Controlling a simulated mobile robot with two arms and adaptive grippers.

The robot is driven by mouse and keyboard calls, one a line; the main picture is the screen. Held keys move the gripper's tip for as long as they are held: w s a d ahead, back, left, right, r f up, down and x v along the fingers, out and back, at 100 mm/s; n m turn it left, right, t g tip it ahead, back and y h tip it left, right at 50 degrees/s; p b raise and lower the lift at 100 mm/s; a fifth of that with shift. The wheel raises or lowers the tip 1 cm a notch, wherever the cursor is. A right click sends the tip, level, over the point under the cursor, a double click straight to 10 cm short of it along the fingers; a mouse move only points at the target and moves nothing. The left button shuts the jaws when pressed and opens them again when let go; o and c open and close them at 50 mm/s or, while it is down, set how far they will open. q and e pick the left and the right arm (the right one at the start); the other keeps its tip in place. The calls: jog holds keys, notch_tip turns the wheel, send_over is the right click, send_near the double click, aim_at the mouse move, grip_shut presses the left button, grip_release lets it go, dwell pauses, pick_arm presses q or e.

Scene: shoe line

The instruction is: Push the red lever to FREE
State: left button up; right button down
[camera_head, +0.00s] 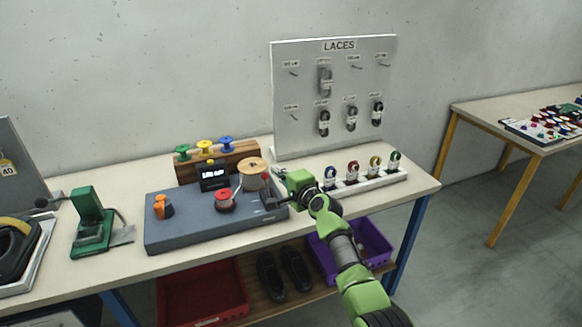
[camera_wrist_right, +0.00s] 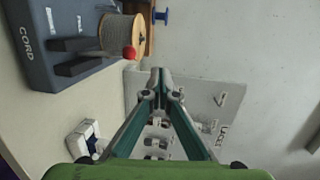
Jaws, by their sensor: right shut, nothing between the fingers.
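A red ball knob (camera_wrist_right: 129,53), which looks like the lever's end, shows in the wrist view beside the wooden cord spool (camera_wrist_right: 120,33). The lever's arm and its setting cannot be made out. The spool (camera_head: 254,173) sits at the right end of the grey cord machine (camera_head: 175,232) in the head view; the machine also shows in the wrist view (camera_wrist_right: 45,70), marked CORD. My right gripper (camera_head: 280,173) is shut and empty, just right of the spool. Its fingertips (camera_wrist_right: 158,73) appear apart from the knob. My left gripper is out of view.
A white LACES board (camera_head: 345,130) stands behind, with a white rack (camera_head: 355,188) of colored lace rolls before it. A red round part (camera_head: 225,203) and a display (camera_head: 214,176) are on the machine. A green press (camera_head: 92,220) stands at left.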

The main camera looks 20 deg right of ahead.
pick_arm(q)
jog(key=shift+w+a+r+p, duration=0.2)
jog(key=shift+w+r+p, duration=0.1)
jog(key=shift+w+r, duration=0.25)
pick_arm(e)
jog(key=s+d+r, duration=0.1)
jog(key=s+r, duration=0.3)
jog(key=s, duration=0.1)
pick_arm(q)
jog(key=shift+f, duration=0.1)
